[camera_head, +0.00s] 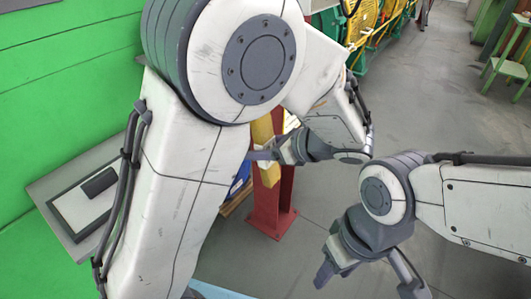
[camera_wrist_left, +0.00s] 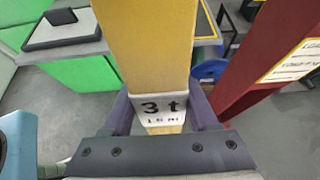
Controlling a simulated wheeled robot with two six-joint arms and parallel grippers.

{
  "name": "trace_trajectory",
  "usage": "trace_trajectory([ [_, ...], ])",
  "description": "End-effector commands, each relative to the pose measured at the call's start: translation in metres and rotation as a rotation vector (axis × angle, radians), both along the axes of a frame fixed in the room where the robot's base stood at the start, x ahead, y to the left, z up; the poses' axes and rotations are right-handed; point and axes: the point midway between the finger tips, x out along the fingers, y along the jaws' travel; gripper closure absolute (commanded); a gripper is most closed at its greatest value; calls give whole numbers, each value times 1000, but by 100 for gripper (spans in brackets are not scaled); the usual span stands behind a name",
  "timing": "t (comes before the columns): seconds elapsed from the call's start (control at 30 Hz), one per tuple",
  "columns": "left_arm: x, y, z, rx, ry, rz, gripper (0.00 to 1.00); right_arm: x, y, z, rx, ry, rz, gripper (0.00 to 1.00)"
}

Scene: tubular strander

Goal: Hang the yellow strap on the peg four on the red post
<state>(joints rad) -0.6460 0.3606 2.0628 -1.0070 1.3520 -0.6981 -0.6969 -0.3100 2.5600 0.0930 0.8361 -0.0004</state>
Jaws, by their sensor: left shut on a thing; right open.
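The yellow strap (camera_head: 266,176) hangs upright in front of the red post (camera_head: 270,217) in the head view, partly covered by my left arm. In the left wrist view the strap (camera_wrist_left: 150,45) fills the middle, with a white "3 t" label (camera_wrist_left: 160,104) at its lower part. My left gripper (camera_head: 263,154) is shut on the strap; its fingers (camera_wrist_left: 160,112) lie on both sides of the label. The red post (camera_wrist_left: 262,62) stands right of the strap in the wrist view, with yellow-edged signs. I cannot make out the pegs. My right gripper (camera_head: 335,265) is open and empty, low and apart from the post.
Yellow and green machinery (camera_head: 375,30) is behind. A green stool (camera_head: 505,65) stands far right. The floor right of the post is clear.

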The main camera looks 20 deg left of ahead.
Motion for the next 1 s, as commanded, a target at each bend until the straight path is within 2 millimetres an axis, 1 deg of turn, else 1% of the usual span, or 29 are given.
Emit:
trace_trajectory([
  [0.03,1,3,-1,1,-1,2,100,0,0,-4,0,0,0,50],
  [0.7,15,41,-4,0,-3,2,100,0,0,-27,0,0,0,50],
  [1.0,18,50,-15,2,0,-1,100,0,0,-27,0,0,0,50],
])
